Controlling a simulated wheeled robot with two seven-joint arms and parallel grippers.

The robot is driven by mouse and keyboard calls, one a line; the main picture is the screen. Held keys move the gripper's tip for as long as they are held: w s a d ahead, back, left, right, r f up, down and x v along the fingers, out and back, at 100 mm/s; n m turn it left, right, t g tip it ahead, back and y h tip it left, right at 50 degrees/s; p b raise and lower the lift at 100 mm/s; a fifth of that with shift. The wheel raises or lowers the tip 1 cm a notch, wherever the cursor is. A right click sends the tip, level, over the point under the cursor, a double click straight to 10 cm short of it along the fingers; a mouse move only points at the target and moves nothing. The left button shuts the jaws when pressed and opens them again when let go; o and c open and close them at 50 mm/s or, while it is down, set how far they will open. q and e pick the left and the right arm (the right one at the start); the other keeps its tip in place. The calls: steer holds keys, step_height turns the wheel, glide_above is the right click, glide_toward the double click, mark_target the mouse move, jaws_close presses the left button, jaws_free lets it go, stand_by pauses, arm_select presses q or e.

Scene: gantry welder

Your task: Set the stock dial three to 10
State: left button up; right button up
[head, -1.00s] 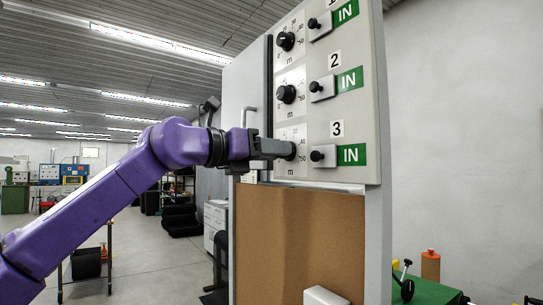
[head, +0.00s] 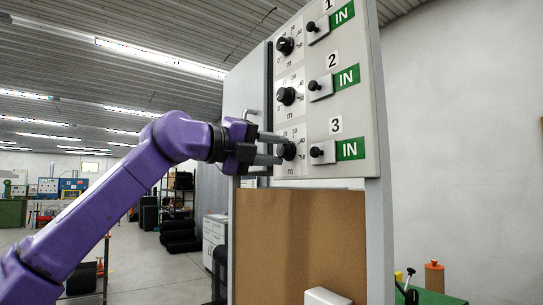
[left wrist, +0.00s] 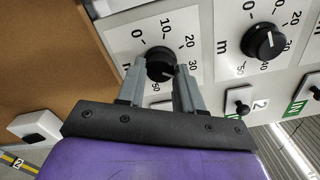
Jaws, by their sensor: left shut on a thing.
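Stock dial three has a black round knob (head: 287,150) on a white scale plate, the lowest of the three dials on the panel. In the left wrist view the knob (left wrist: 160,62) sits between my fingertips, with 0, 10, 20 and 30 readable around it. My left gripper (head: 280,149) reaches in from the left and is shut on this knob, one finger above and one below in the head view. It also shows in the left wrist view (left wrist: 161,70). The knob's pointer mark cannot be made out. My right gripper is not in view.
Dial two (head: 287,95) and dial one (head: 285,46) stand above. Small black knobs on plates with green IN labels, such as the one beside the 3 (head: 317,152), are to the right. A grey bar handle (head: 251,112) is left of the panel. Brown board (head: 300,240) lies below.

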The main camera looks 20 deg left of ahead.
arm_select(q)
steer(key=n+b, duration=0.1)
steer(key=n, duration=0.4)
steer(key=shift+f+n+b, duration=0.1)
steer(key=shift+n+b, duration=0.2)
steer(key=shift+b, duration=0.1)
steer(key=n+b, duration=0.1)
steer(key=n, duration=0.3)
steer(key=n+b, duration=0.1)
steer(key=n, duration=0.4)
steer(key=shift+n, duration=0.4)
steer(key=shift+n+b, duration=0.45)
steer(key=shift+n, duration=2.15)
steer(key=o, duration=1)
steer(key=shift+o, duration=0.2)
